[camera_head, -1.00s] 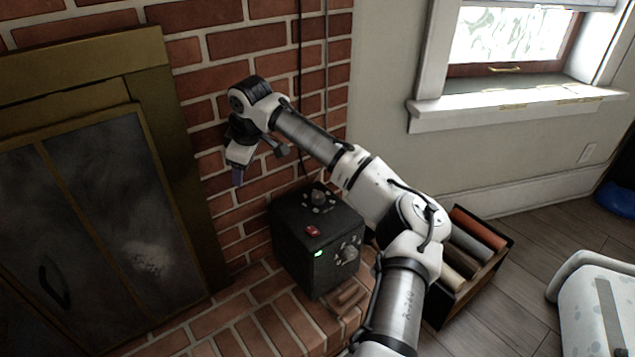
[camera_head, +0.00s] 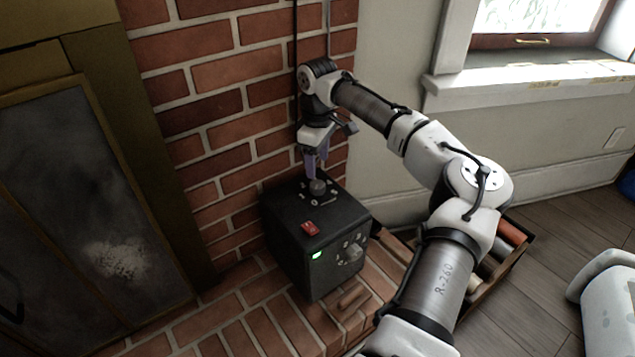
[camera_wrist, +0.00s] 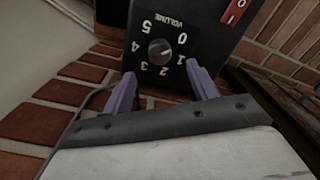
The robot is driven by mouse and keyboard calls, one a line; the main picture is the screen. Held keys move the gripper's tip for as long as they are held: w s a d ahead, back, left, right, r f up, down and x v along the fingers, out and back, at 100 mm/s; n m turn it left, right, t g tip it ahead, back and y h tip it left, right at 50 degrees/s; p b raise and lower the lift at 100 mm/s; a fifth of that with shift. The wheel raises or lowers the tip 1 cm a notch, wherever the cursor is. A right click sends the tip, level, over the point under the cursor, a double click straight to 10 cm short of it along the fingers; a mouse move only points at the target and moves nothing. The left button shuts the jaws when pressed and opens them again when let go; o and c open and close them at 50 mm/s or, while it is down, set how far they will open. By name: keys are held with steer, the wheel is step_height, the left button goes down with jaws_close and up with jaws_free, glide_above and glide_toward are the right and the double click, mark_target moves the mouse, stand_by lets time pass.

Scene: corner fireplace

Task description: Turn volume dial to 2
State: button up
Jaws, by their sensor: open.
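The volume dial (camera_head: 317,187) is a round grey knob on top of a black box (camera_head: 283,232). In the wrist view the knob (camera_wrist: 160,51) sits inside a ring of white numbers from 0 to 5 with the word VOLUME; I cannot tell its setting. My gripper (camera_head: 316,168) is open above the dial and points down. In the wrist view its purple fingers (camera_wrist: 160,82) are spread apart, with the knob between and beyond them. I cannot tell whether they touch it.
A red switch (camera_head: 310,229) is on the box top near its front edge. A second knob (camera_head: 352,253) and a green light (camera_head: 317,255) are on the front. A brick wall (camera_head: 215,130) stands close behind. A crate of rolls (camera_head: 510,255) is at the right.

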mark_target(317, 184)
step_height(317, 184, down, 7)
steer(key=shift+r+b, duration=0.15)
steer(key=shift+b, duration=0.55)
steer(key=c, duration=1)
steer(key=shift+r+p, duration=0.15)
steer(key=shift+p, duration=0.45)
